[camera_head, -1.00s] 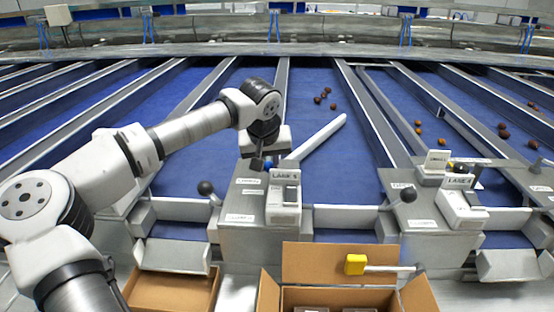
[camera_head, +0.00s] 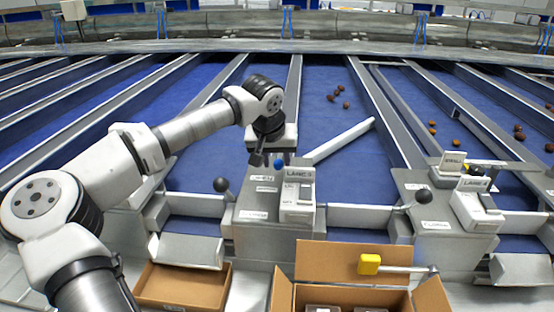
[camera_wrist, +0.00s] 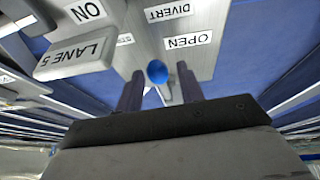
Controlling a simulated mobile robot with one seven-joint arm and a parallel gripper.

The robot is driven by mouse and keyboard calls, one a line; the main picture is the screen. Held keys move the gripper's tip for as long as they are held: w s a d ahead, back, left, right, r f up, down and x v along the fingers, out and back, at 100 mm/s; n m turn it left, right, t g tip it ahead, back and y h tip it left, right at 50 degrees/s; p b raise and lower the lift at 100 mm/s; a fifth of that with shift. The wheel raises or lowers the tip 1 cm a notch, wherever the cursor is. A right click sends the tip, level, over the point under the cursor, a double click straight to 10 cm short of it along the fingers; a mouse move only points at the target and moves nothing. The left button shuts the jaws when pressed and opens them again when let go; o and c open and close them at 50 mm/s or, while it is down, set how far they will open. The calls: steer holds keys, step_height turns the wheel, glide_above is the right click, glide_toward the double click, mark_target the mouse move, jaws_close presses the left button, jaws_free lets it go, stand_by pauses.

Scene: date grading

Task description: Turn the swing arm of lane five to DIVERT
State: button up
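The lane five unit (camera_head: 270,215) is a grey box with a LANE 5 sign (camera_head: 299,174), near the centre of the head view. A pale swing arm (camera_head: 343,140) slants from behind it, up and right across the blue belt. A blue knob (camera_head: 279,163) is on top of the unit; it also shows in the wrist view (camera_wrist: 157,72), near labels DIVERT (camera_wrist: 168,12), OPEN (camera_wrist: 188,41) and one partly hidden. My gripper (camera_head: 271,158) points down over the unit. In the wrist view its fingers (camera_wrist: 160,92) are apart, with the knob between their tips; contact is not visible.
A black ball-topped lever (camera_head: 222,185) stands left of the unit, and another (camera_head: 422,195) by the lane 4 unit (camera_head: 475,205) at right. Several dates (camera_head: 340,96) lie on the belt.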

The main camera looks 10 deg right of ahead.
steer(key=shift+o, duration=0.2)
steer(key=shift+s, duration=0.1)
steer(key=b+v, duration=0.3)
steer(key=v, duration=1)
steer(key=shift+r, duration=0.35)
steer(key=shift+s+a+f, duration=0.1)
steer(key=shift+a, duration=0.05)
